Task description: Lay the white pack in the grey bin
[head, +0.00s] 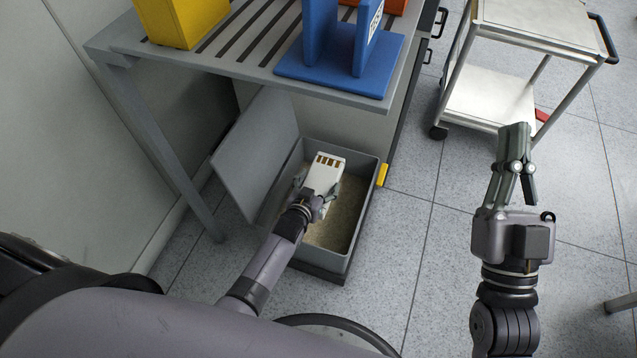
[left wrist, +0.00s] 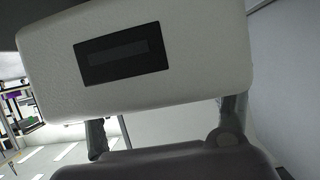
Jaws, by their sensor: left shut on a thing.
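The white pack (head: 325,171), with dark gold contacts at one end, is held over the open grey bin (head: 367,195). It looks to be within the bin's opening, but I cannot tell how far it is above the floor inside. My left gripper (head: 317,200) is shut on the near part of the pack. In the left wrist view the white pack (left wrist: 200,60) fills the top, showing a black recessed panel, with a finger on each side below it. My right gripper (head: 514,150) is raised at the right, away from the bin; its finger gap is unclear.
The bin's grey lid (head: 254,152) stands open on its left side. A slatted grey bench (head: 245,50) overhangs behind the bin, carrying a yellow box (head: 183,18) and a blue stand (head: 340,77). A white trolley (head: 540,25) stands back right. Tiled floor right of the bin is clear.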

